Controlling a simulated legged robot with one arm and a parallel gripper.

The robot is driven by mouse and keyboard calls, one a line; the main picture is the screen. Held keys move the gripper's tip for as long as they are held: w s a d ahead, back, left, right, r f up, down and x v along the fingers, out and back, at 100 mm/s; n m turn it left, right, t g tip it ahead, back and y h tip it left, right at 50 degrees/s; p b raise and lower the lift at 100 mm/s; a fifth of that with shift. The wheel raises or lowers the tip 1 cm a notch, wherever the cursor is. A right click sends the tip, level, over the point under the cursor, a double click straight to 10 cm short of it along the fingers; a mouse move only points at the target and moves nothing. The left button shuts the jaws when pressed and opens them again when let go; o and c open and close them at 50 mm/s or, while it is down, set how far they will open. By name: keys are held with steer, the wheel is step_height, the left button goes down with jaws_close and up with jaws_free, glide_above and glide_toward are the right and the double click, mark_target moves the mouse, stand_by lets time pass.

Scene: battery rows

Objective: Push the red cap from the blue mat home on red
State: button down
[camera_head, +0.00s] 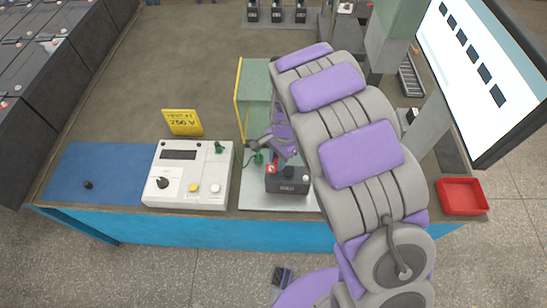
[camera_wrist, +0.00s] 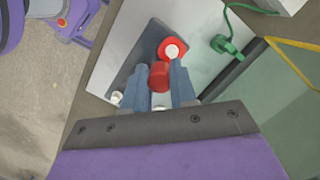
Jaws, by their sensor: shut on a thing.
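My gripper (camera_wrist: 160,67) is shut on the red cap (camera_wrist: 160,77) in the wrist view. The cap sits between the blue-grey fingers, just short of the red ring with a pale post (camera_wrist: 172,48) on the dark battery (camera_wrist: 151,46). The cap looks apart from that post, though its height above it is hard to judge. In the head view the battery (camera_head: 289,187) lies on a pale plate, with its red terminal (camera_head: 271,168) under my gripper (camera_head: 272,147); the held cap cannot be made out there. The blue mat (camera_head: 115,172) holds one black cap (camera_head: 88,184).
A white tester (camera_head: 188,176) with knob and buttons stands left of the battery. A green clip (camera_wrist: 223,45) lies close by the red terminal. A yellow sign (camera_head: 182,122) and a yellow-edged green panel (camera_head: 253,90) stand behind. A red tray (camera_head: 461,196) is at the right.

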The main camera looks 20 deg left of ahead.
mark_target(271, 167)
steer(key=shift+a+f, duration=0.15)
steer(key=shift+a, duration=0.95)
steer(key=shift+s+d+r, duration=0.1)
steer(key=shift+d+r, duration=0.05)
steer(key=shift+d, duration=0.55)
steer(key=shift+d+r, duration=0.1)
steer(key=shift+d, duration=0.6)
steer(key=shift+a+f+p, duration=0.2)
steer(key=shift+a+p, duration=0.1)
steer(key=shift+a, duration=0.6)
steer(key=shift+a+f+p, duration=0.15)
steer(key=shift+a+p, duration=0.15)
steer(key=shift+a, duration=0.6)
steer(key=shift+a+f, duration=0.1)
steer(key=shift+a, duration=0.1)
steer(key=shift+d+f, duration=0.3)
steer(key=shift+d, duration=0.35)
steer(key=shift+f, duration=1)
